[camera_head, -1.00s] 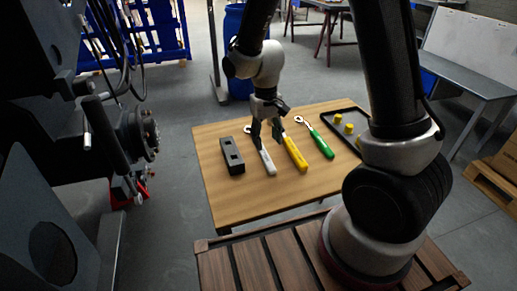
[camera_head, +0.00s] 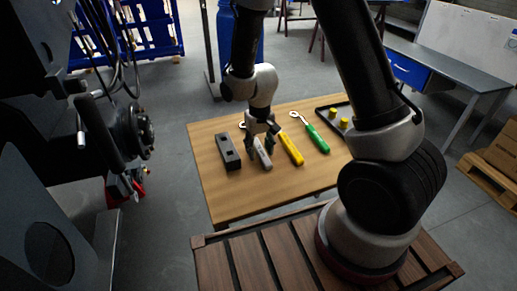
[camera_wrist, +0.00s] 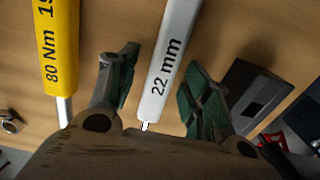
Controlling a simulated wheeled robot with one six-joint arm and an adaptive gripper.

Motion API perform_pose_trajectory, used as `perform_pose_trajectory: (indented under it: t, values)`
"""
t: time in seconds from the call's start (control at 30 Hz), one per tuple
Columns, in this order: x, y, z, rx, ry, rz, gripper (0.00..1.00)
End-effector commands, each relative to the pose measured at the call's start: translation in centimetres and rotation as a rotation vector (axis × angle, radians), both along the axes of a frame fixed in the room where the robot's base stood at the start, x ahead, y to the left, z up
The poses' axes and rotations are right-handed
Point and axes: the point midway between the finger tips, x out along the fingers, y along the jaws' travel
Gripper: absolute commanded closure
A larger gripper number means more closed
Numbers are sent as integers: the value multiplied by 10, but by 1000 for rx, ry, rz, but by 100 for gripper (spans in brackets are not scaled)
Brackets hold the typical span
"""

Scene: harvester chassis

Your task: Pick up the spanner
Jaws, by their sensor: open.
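The spanner with a light grey handle (camera_head: 265,160) lies on the wooden table (camera_head: 225,200). In the wrist view its handle (camera_wrist: 168,55) reads "22 mm" and runs between my fingers. My gripper (camera_head: 261,148) is open, with one finger on each side of the handle; it also shows in the wrist view (camera_wrist: 160,72). There is a visible gap between the handle and each finger there. My gripper hides part of the tool in the head view. A green-handled spanner (camera_head: 316,139) with a ring end lies farther right.
A yellow-handled tool (camera_head: 290,148) marked "80 Nm" lies just right of the grey handle. A dark block (camera_head: 228,151) with openings lies close on its left. A black tray (camera_head: 322,109) with yellow pieces is at the right. Dark machinery (camera_head: 40,190) stands left of the table.

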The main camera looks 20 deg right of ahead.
Motion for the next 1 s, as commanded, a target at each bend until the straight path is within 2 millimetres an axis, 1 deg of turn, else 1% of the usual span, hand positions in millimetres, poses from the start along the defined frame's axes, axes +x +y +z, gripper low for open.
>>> perform_pose_trajectory:
  t: [0.03,0.07,0.1,0.17,0.3,0.67,0.77,1.0]
  values:
    - [0,0,0,0,0,0,51]
    - [0,0,0,0,0,0,56]
    - [0,0,0,0,0,0,64]
    - [0,0,0,0,0,0,75]
    - [0,0,0,0,0,0,100]
    - [0,0,3,0,-1,0,100]
    - [1,0,15,1,-4,0,100]
    - [1,0,66,1,-5,0,100]
